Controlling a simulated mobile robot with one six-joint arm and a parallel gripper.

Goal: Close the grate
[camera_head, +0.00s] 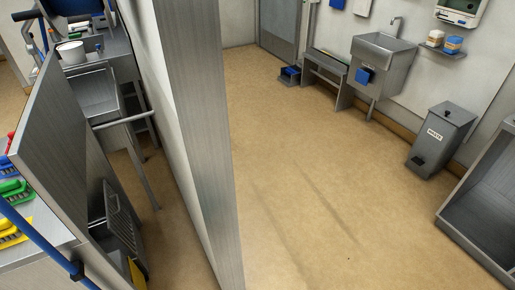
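A small slatted metal panel (121,214), which looks like the grate, shows at the lower left, low behind a large tilted steel plate (62,150). It stands at a slant beside a dark opening. Its lower part and the unit it belongs to are partly hidden, and I cannot tell how far open it is. My gripper is not in view.
A tall metal-edged partition (190,130) splits the view. A steel sink (95,97) and a counter with coloured brushes (12,190) are at left. Right of the partition, the brown floor (300,180) is clear; a waste bin (441,140) and wall sink (382,62) stand beyond.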

